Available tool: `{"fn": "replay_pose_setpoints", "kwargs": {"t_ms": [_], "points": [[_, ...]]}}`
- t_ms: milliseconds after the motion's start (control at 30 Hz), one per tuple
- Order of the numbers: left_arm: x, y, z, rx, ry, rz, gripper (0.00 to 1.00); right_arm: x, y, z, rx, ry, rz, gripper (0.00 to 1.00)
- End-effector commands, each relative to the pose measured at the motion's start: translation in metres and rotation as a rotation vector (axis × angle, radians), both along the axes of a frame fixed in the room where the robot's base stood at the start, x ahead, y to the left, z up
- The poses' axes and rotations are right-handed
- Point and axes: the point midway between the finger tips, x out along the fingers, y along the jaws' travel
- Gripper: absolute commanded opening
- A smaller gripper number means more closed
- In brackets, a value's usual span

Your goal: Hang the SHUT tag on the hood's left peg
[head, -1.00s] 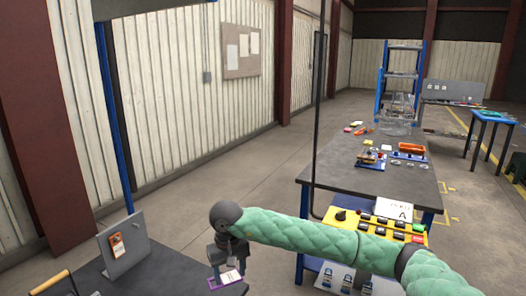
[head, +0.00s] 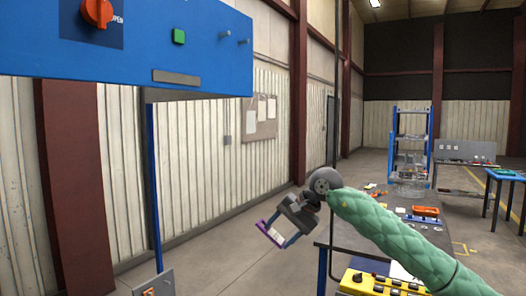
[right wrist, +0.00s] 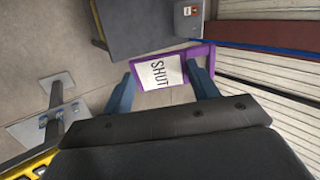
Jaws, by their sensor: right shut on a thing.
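The SHUT tag (right wrist: 158,73) is a white card in a purple frame, its word readable in the right wrist view. In the head view the tag (head: 270,233) is tilted and hangs in the air. My right gripper (head: 277,232) is shut on it, with a blue finger at each side. The blue hood (head: 130,50) fills the upper left. Its left peg (head: 226,33) and right peg (head: 243,41) stick out near its right end, both bare. The tag is below and to the right of the pegs, well apart from them. My left gripper is out of view.
A red OPEN knob (head: 97,12), a green button (head: 179,36) and a grey plate (head: 176,77) are on the hood. A blue post (head: 155,190) stands below it. A workbench (head: 375,222) with a yellow control box (head: 375,285) is at the right.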

Motion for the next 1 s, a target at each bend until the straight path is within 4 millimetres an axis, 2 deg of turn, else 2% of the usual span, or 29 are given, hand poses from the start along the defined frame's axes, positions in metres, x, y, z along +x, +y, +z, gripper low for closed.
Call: {"fn": "replay_pose_setpoints", "kwargs": {"t_ms": [33, 233, 467, 800, 900, 1000], "points": [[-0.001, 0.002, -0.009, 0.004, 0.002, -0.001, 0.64, 0.004, 0.005, 0.030, 0.047, -0.028, -0.022, 0.34], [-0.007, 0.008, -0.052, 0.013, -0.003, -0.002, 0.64, 0.016, 0.020, 0.123, 0.229, -0.130, -0.110, 0.34], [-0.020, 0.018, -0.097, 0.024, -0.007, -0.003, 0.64, 0.019, 0.035, 0.233, 0.412, -0.253, -0.173, 0.34], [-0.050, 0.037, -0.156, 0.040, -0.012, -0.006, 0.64, 0.003, 0.049, 0.394, 0.631, -0.397, -0.197, 0.34], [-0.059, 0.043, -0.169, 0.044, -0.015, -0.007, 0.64, -0.005, 0.051, 0.436, 0.679, -0.424, -0.190, 0.34], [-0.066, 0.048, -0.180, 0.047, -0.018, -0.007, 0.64, -0.013, 0.052, 0.469, 0.718, -0.443, -0.181, 0.34]]}}
